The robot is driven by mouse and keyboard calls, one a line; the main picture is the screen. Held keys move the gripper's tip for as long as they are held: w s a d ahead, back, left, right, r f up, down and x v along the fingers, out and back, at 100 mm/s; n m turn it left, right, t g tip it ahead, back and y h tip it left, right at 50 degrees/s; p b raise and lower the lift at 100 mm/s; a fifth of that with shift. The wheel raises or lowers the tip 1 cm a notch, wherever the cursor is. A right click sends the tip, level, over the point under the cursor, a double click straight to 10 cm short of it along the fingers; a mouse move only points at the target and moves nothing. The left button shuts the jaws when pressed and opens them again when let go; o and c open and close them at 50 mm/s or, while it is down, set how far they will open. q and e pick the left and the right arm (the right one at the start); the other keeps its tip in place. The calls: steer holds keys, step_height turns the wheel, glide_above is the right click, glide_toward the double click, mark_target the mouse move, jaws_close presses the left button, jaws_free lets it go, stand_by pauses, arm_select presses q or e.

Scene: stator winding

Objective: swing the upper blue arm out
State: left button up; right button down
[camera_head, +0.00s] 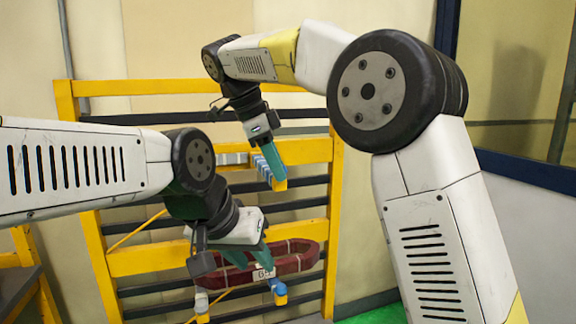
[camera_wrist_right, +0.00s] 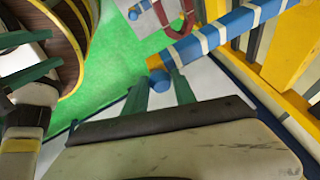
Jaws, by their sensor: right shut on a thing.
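The upper blue arm (camera_head: 265,167), with white bands and a yellow tip, juts from the yellow rack. It shows larger in the right wrist view (camera_wrist_right: 217,31). My right gripper (camera_head: 274,158) has its green fingers at the outer end of this arm and is shut on it; in the wrist view the fingers (camera_wrist_right: 160,80) stand on both sides of a blue end piece. My left gripper (camera_head: 253,262) is lower, in front of a dark red coil (camera_head: 297,262) with a white label. Its green fingers are apart; no hold on the coil shows.
The yellow rack (camera_head: 337,200) has several black horizontal rails. Lower blue ends (camera_head: 278,288) stick out below the coil. Green floor (camera_wrist_right: 115,60) is open below.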

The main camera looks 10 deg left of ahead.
steer(key=shift+s+a, duration=0.1)
steer(key=shift+a, duration=0.15)
steer(key=c, duration=1)
jaws_free()
steer(key=shift+c, duration=0.2)
steer(key=v, duration=0.8)
steer(key=shift+d+f, duration=0.1)
